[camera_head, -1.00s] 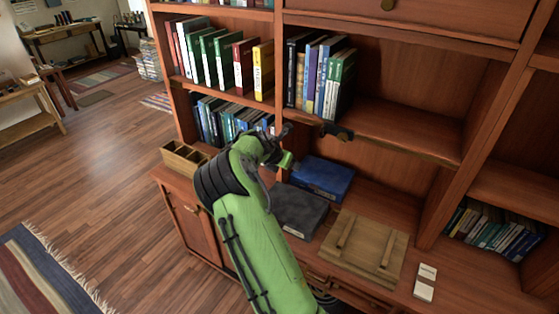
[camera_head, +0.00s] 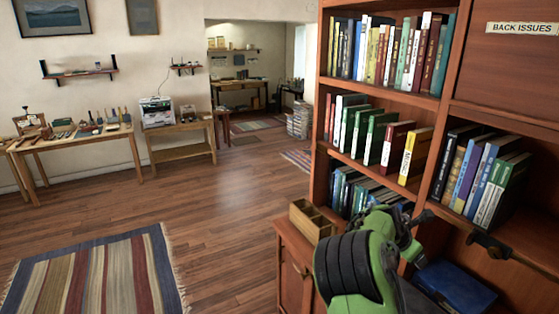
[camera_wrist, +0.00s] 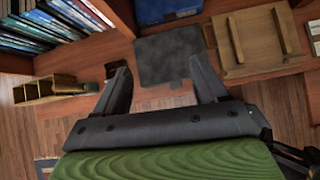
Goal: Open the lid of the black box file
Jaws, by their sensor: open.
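The black box file (camera_wrist: 170,55) lies flat in the wrist view, a dark grey slab with its lid shut. My gripper (camera_wrist: 159,68) is open, its two fingers spread to either side of the box in the picture, with nothing between them. I cannot judge the gap between fingers and box, but no contact shows. In the head view my green arm stands at the lower right, and the black box is mostly or wholly hidden behind it or below the picture.
A blue box (camera_head: 455,288) lies beyond the black one; it also shows in the wrist view (camera_wrist: 168,10). A wooden board with two battens (camera_wrist: 256,42) lies right of the black box. A wooden divided tray (camera_head: 312,220) stands left. Shelves of books (camera_head: 380,135) rise behind.

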